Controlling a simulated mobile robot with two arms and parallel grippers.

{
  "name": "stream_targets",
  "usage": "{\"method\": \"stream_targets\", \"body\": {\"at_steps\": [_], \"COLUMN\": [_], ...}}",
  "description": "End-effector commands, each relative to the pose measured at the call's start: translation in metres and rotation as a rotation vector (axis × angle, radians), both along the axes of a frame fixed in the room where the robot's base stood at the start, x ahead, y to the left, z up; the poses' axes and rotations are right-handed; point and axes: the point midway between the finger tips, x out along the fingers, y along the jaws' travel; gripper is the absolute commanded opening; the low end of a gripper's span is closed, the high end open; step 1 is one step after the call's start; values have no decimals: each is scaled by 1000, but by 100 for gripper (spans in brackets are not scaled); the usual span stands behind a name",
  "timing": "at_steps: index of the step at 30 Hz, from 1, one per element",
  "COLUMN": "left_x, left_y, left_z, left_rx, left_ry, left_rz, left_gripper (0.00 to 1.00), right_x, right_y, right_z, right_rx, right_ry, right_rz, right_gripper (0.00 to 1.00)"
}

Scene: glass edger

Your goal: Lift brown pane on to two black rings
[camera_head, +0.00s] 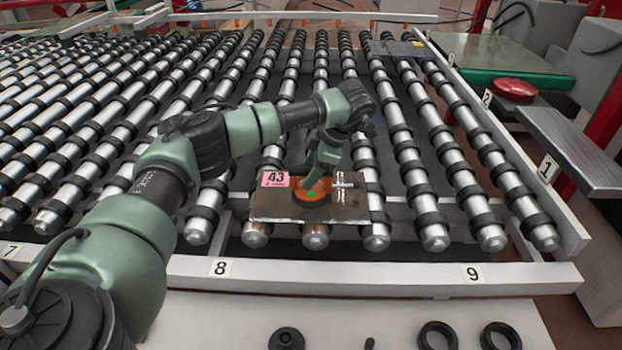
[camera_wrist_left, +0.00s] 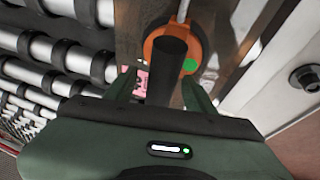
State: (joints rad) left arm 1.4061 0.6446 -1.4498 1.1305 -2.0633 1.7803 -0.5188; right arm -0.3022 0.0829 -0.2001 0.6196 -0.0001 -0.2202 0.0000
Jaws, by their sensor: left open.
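The brown pane (camera_head: 268,207) lies flat on the front ends of the rollers, with a pink label 43 on its left corner. An orange suction cup (camera_head: 318,198) sits on it; in the left wrist view the cup (camera_wrist_left: 197,45) has a black handle (camera_wrist_left: 168,72). My left gripper (camera_head: 313,172) is over the cup. In the left wrist view its fingers (camera_wrist_left: 160,92) are apart, either side of the handle; contact cannot be told. Two black rings (camera_head: 438,325) (camera_head: 500,326) lie on the white front surface, cut by the picture's lower edge. My right gripper is out of view.
A white rail (camera_head: 350,275) marked 8 and 9 runs between rollers and front surface. A black disc (camera_head: 286,338) and a small black piece (camera_head: 369,343) lie left of the rings. A dark pane (camera_head: 395,48) lies on the far rollers. A grey shelf (camera_head: 570,150) stands right.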

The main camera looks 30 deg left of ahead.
Motion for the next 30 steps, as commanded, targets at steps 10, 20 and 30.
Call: {"method": "stream_targets", "body": {"at_steps": [10, 20, 30], "left_x": [0, 0, 0], "left_y": [1, 0, 0], "left_z": [-2, -2, -2], "left_rx": [-1, -1, -1], "left_ry": [-1, 1, 1], "left_rz": [0, -1, -1], "left_gripper": [23, 0, 0], "right_x": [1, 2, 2], "right_y": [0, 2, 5], "right_z": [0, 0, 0], "right_rx": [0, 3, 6], "right_ry": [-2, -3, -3], "right_rz": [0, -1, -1], "right_gripper": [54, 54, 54]}}
